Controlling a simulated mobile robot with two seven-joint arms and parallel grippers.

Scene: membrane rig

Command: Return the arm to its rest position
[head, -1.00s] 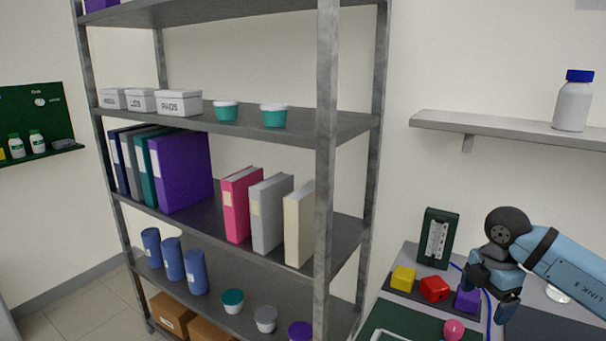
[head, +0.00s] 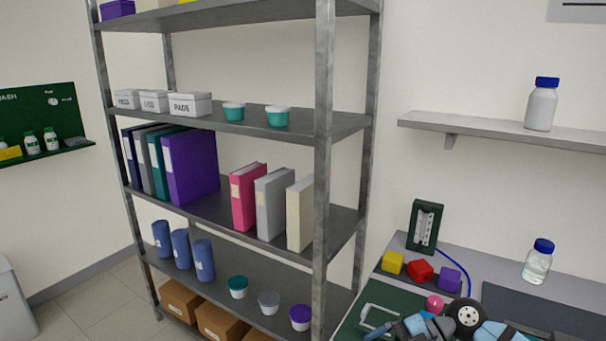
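My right arm comes in from the right at the bottom of the head view, low over the bench. Its gripper (head: 390,330) is at the bottom edge, partly cut off, over the green mat (head: 385,296). I cannot tell whether its fingers are open or shut, or whether anything is between them. My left gripper is not in view.
Close to the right arm are a pink ball (head: 434,303), a yellow block (head: 392,262), a red block (head: 420,271) and a purple block (head: 449,279). A clear blue-capped bottle (head: 537,263) stands right. A metal rack (head: 323,170) rises left of the bench.

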